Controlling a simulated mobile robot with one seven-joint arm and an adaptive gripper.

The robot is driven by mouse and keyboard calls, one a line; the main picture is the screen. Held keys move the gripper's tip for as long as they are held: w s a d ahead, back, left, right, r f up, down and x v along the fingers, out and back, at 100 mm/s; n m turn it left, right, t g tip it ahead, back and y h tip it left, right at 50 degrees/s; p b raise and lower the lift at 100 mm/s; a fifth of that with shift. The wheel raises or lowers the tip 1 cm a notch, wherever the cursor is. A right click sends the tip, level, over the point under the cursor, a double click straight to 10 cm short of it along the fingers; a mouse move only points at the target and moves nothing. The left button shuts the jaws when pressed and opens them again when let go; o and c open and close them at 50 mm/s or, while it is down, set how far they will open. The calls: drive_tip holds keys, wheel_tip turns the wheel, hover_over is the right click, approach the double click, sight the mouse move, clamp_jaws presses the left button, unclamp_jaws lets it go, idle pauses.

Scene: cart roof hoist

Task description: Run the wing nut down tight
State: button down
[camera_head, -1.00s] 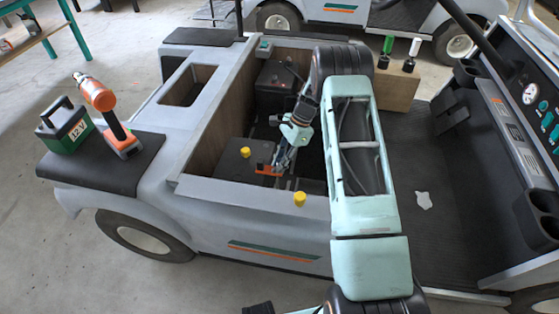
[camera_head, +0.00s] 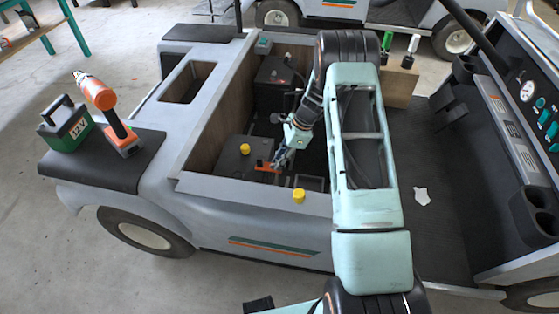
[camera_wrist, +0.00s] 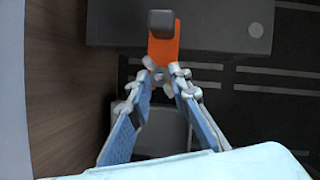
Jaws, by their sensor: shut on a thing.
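The wing nut (camera_wrist: 150,64) is a small grey piece at the near end of an orange hold-down bar (camera_wrist: 162,43), mostly hidden by my fingertips in the wrist view. The orange bar also shows in the head view (camera_head: 266,167), beside a dark battery (camera_head: 236,155) in the cart's bay. My gripper (camera_wrist: 166,72) has its two blue-padded fingers converging at the bar's end, shut on the wing nut. In the head view my gripper (camera_head: 277,163) reaches down into the bay. How far down the nut sits cannot be told.
The bay's wooden wall (camera_wrist: 62,90) is close on the left in the wrist view. A second battery (camera_head: 272,82) stands at the back of the bay. A yellow cap (camera_head: 299,196) is at the front rim. A drill (camera_head: 108,115) and green case (camera_head: 66,127) rest on the left pad.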

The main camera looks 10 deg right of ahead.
drive_tip(key=shift+w+r, duration=0.15)
drive_tip(key=shift+r, duration=0.05)
drive_tip(key=c, duration=1.8)
unclamp_jaws()
drive_tip(key=shift+f, duration=0.1)
drive_tip(key=v, duration=1.2)
